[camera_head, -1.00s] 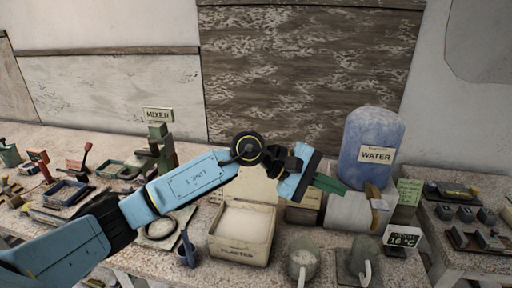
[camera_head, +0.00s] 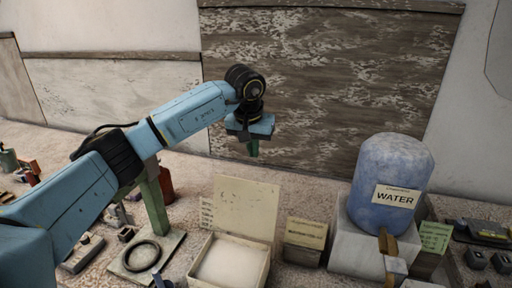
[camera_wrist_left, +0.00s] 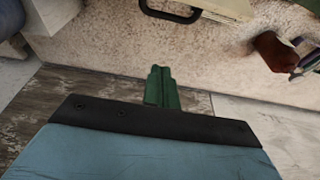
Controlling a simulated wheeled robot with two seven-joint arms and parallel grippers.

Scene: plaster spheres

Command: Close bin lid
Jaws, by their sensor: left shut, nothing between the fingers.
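The cream plaster bin (camera_head: 257,267) stands on the bench at the bottom of the head view, with white powder inside. Its lid (camera_head: 246,206) is open and stands upright at the bin's back edge. In the left wrist view, part of the lid (camera_wrist_left: 228,6) and a dark handle (camera_wrist_left: 168,14) show at the top edge. My left gripper (camera_head: 252,149) is shut and empty, pointing down, above and behind the lid near the back wall. Its green fingers (camera_wrist_left: 161,72) show close together in the wrist view, apart from the lid. My right gripper is not in view.
A blue water container (camera_head: 392,165) on a pale block stands right of the bin. A small labelled box (camera_head: 305,241) is beside the lid. A green stand (camera_head: 153,205) and a black ring (camera_head: 141,256) are at left. The wooden wall panel (camera_head: 330,90) is behind my gripper.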

